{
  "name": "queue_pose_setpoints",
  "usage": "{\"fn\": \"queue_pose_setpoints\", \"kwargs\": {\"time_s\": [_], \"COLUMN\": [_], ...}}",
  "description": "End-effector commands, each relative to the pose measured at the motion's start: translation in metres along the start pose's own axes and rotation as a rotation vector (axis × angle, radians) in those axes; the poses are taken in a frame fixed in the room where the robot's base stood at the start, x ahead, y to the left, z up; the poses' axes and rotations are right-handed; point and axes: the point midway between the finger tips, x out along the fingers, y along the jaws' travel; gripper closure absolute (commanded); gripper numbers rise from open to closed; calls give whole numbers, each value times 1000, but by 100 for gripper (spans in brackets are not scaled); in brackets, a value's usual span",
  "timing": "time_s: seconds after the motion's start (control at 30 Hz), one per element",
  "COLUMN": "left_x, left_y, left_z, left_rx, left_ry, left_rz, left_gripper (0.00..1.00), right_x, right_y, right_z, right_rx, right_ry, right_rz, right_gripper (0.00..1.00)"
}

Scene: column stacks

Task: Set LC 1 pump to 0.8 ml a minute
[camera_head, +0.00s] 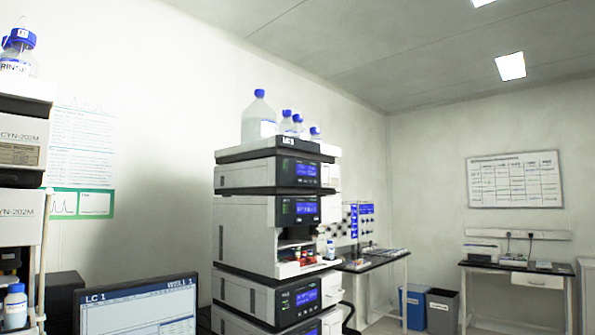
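A monitor (140,310) at the bottom left reads "LC 1" at its screen's top left, with blurred text at the top right. The lower screen is cut off by the frame. A tall stack of instrument modules (243,176) stands at the centre, with a small "LC" label whose number I cannot read surely. Several modules have lit blue displays, including the top one (306,170), the second (306,208) and a lower one (306,296). Their figures are too small to read. Neither of my grippers is in view.
Several blue-capped bottles (259,118) stand on the centre stack. Another stack (22,150), marked CYN-202M, is cut off at the left edge. A blue bin (412,308) and a grey bin (442,312) stand near a back bench (512,268). A side bench (375,260) stands behind the stack.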

Motion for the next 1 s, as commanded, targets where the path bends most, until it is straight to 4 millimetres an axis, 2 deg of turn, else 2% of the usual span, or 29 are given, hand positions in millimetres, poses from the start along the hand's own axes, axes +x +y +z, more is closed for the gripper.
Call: {"fn": "queue_pose_setpoints", "kwargs": {"time_s": [0.4,0.47,0.7,1.0], "left_x": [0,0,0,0], "left_y": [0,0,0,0], "left_z": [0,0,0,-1], "left_rx": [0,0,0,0], "left_ry": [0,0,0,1], "left_rz": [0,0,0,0], "left_gripper": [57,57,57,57], "right_x": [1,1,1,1], "right_y": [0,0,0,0], "right_z": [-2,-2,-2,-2], "right_rx": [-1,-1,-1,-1], "right_ry": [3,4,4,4], "right_rz": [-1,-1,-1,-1], "right_gripper": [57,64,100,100]}}
